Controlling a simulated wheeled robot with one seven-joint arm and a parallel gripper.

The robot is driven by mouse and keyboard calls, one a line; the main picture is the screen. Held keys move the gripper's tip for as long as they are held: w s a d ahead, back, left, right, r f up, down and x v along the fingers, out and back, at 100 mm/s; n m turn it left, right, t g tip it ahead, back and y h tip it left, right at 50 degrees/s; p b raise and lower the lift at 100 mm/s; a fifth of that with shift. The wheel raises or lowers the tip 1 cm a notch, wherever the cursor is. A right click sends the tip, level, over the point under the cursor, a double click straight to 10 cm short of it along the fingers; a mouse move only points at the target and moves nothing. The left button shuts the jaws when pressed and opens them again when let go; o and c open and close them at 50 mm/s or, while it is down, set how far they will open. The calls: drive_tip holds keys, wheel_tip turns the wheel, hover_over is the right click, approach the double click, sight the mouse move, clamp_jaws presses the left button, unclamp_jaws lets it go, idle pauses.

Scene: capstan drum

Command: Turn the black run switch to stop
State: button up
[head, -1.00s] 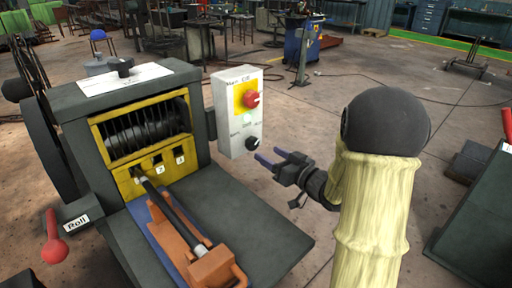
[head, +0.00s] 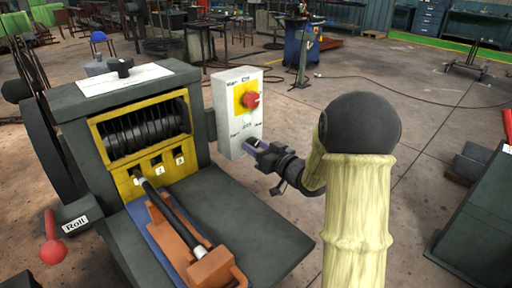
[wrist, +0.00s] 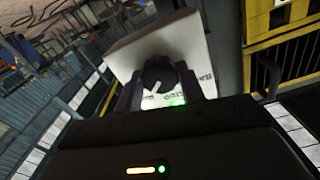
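The white switch box (head: 226,118) stands on the right side of the machine. Its black run switch, a round knob, is hidden behind my gripper in the head view. In the wrist view the black run switch (wrist: 158,76) sits between my two fingers, with a white pointer line slanting to the lower left. My gripper (head: 252,146) is at the lower part of the box front. In the wrist view my gripper (wrist: 160,92) is open, one finger on each side of the knob; I cannot tell whether they touch it.
A red knob on a yellow plate (head: 250,99) is higher on the same box. A green light (wrist: 181,101) glows near the switch. The machine's yellow frame (head: 116,181) and dark sloping table (head: 240,215) lie left of and below my arm.

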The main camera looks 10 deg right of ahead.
drive_tip(key=shift+n+b, duration=0.3)
drive_tip(key=shift+b, duration=0.05)
drive_tip(key=shift+f+n+b, duration=0.1)
drive_tip(key=shift+n+b, duration=3.7)
drive_tip(key=shift+n, duration=0.8)
drive_tip(key=o, duration=1)
drive_tip(key=shift+s, duration=0.1)
